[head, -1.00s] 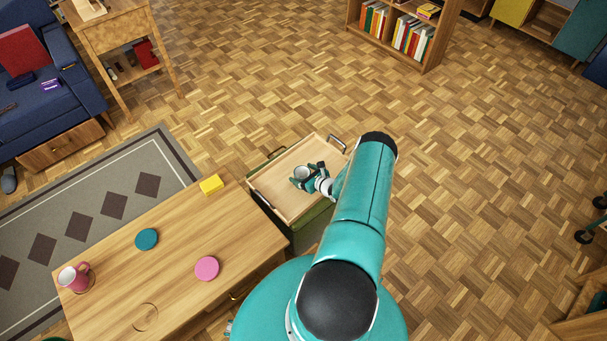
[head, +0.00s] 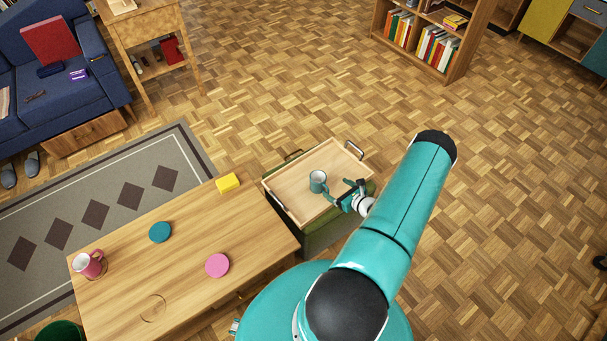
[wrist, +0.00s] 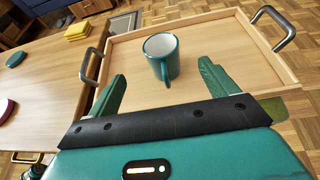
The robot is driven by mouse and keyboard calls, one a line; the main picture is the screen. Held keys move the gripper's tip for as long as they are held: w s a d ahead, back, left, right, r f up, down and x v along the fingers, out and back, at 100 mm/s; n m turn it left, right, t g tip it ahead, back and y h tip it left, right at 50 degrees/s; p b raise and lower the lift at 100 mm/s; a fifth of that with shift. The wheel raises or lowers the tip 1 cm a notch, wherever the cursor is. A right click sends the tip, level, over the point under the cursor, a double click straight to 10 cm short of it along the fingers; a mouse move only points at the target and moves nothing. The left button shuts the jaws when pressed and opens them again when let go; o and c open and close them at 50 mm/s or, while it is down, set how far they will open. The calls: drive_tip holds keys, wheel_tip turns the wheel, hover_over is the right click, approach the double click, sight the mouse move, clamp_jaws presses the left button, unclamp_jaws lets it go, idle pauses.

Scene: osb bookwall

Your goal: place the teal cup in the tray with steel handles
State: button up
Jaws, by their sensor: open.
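The teal cup (head: 318,181) stands upright in the wooden tray with steel handles (head: 330,150). In the wrist view the cup (wrist: 162,58) sits on the tray floor, its handle towards my gripper, with a pale inside. The tray (wrist: 225,30) shows a steel handle at either side there. My gripper (head: 347,192) is open and to the right of the cup in the head view. In the wrist view my gripper (wrist: 162,88) has its fingers spread, with the cup beyond the fingertips and apart from them.
The tray rests on a green ottoman (head: 325,236) beside the wooden table (head: 195,270). The parquet floor right of the tray is clear.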

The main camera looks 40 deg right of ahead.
drive_tip(key=w+a+r+n+g+y, duration=0.2)
drive_tip(key=w+a+r+n+y, duration=0.3)
drive_tip(key=r, duration=0.6)
drive_tip(key=w+a+r+n+g+y, duration=0.15)
drive_tip(key=w+a+r+n, duration=0.25)
drive_tip(key=a+r+n, duration=0.5)
drive_tip(key=w+a+r+n+g+y, duration=0.2)
drive_tip(key=w+a+r+n+g, duration=0.15)
drive_tip(key=r, duration=0.95)
drive_tip(key=s+a+r+n+g+h, duration=0.1)
drive_tip(key=s+a+r+n+g, duration=0.15)
drive_tip(key=a+r+n, duration=0.4)
drive_tip(key=s+a+r+n+g+h, duration=0.1)
drive_tip(key=s+a+r+n, duration=0.2)
drive_tip(key=a+r, duration=0.55)
drive_tip(key=s+a+r+n+t+h, duration=0.1)
drive_tip(key=s+a+r+n+h, duration=0.1)
drive_tip(key=s+a+r+n, duration=0.2)
drive_tip(key=s+a+r+n+t+h, duration=0.1)
drive_tip(key=s+a+r+n+h, duration=0.2)
drive_tip(key=s, duration=0.7)
wheel_tip(320, 180, up, 3)
drive_tip(key=n, duration=0.2)
drive_tip(key=shift+s+a+r+n+t+h, duration=0.2)
drive_tip(key=shift+s+a+n+t+h, duration=0.1)
drive_tip(key=shift+s+a+t+h, duration=0.1)
drive_tip(key=shift+s+d, duration=0.1)
